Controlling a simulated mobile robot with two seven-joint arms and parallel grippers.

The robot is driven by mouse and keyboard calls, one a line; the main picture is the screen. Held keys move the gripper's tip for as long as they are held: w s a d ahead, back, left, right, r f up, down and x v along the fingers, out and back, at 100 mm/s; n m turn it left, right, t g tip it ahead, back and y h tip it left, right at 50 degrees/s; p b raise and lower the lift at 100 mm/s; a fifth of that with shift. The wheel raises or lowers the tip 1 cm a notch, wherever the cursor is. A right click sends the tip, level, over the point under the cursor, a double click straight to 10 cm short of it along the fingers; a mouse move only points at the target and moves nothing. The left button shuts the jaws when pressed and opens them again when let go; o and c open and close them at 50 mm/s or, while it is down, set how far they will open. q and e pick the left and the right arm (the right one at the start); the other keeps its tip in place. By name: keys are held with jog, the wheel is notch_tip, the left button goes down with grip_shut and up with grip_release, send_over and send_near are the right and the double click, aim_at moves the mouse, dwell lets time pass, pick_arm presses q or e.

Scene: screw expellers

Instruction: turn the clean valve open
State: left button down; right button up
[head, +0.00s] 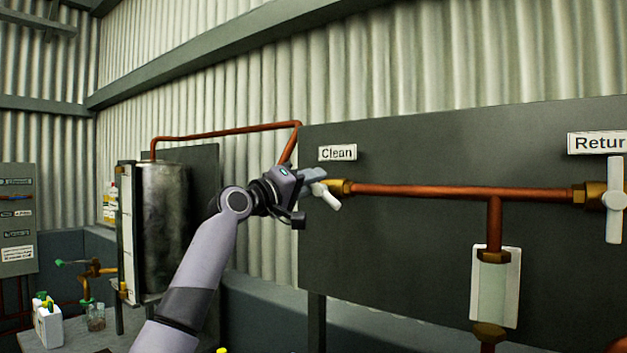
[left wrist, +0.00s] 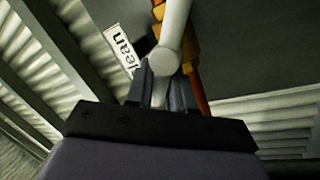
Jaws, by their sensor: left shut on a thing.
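The clean valve has a white handle (head: 327,196) on a brass body (head: 343,187), just below the "Clean" label (head: 337,153) on the dark panel. The handle is tilted, its visible end pointing down and right. My left gripper (head: 312,183) reaches the valve from the left and is shut on the handle. In the left wrist view, the white handle (left wrist: 172,50) runs between the two fingers (left wrist: 159,92), with the brass body and copper pipe behind. The fingers hide part of the handle. My right gripper is not in view.
A copper pipe (head: 450,191) runs right from the valve to the return valve, whose white handle (head: 614,200) stands upright. A sight glass (head: 495,286) hangs below the pipe. A metal tank (head: 165,225) stands left of my arm. White bottles (head: 47,322) stand at the lower left.

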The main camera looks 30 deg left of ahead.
pick_arm(q)
jog(key=n, duration=0.2)
jog(key=f+n+y, duration=0.1)
jog(key=n, duration=0.1)
jog(key=shift+a+n+t, duration=0.15)
jog(key=shift+n+t, duration=0.15)
jog(key=shift+f+n+t+y, duration=0.2)
jog(key=shift+n+y, duration=0.3)
jog(key=shift+n, duration=0.65)
jog(key=shift+f+n+t+y, duration=0.15)
jog(key=shift+n+y, duration=0.35)
jog(key=shift+n, duration=0.65)
jog(key=shift+a, duration=0.1)
jog(key=c, duration=1.1)
grip_release()
jog(key=shift+b+v, duration=1.4)
jog(key=shift+v, duration=2.2)
jog(key=shift+w, duration=0.1)
